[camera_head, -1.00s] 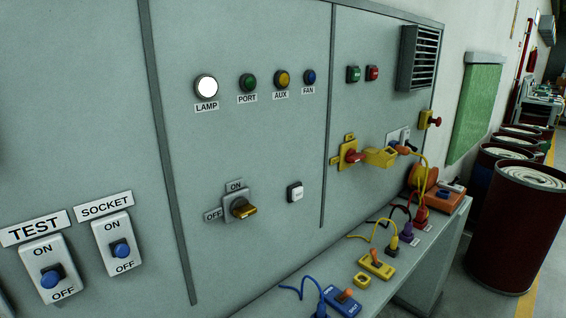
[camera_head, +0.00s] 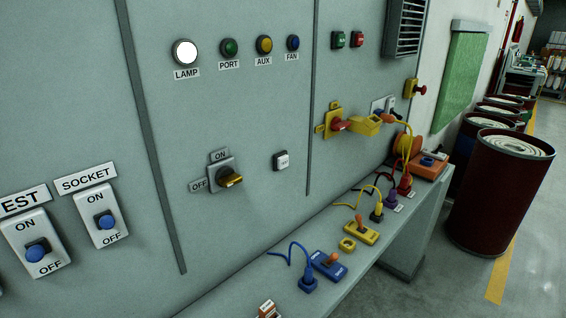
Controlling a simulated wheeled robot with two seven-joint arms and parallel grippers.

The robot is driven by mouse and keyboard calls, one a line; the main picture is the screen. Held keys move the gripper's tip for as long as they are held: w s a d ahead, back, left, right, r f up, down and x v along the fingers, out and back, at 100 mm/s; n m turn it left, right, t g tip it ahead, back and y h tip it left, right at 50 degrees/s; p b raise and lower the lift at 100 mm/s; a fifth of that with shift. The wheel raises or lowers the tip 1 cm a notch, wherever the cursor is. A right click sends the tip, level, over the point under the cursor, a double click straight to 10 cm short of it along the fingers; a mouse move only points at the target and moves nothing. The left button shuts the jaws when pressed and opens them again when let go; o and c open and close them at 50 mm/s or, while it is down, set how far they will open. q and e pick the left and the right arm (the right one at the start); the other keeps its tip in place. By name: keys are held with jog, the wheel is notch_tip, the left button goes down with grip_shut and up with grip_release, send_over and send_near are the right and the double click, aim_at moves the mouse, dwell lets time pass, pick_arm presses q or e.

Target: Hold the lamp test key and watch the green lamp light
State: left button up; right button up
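A small white key (camera_head: 282,160) with tiny lettering, which looks like the lamp test key, is on the grey panel right of the ON/OFF rotary switch. It looks unpressed, with nothing touching it. The green lamp (camera_head: 229,47) labelled PORT is in the lamp row above and looks dark. The white LAMP (camera_head: 185,53) beside it glows. The yellow AUX lamp (camera_head: 264,44) and blue FAN lamp (camera_head: 293,42) look unlit. Neither of my grippers is in view.
A yellow lockout (camera_head: 334,122) with a red handle is to the right. Below, a narrow shelf (camera_head: 335,292) holds plugs, cables and blocks. Dark red drums (camera_head: 490,205) stand on the floor at right.

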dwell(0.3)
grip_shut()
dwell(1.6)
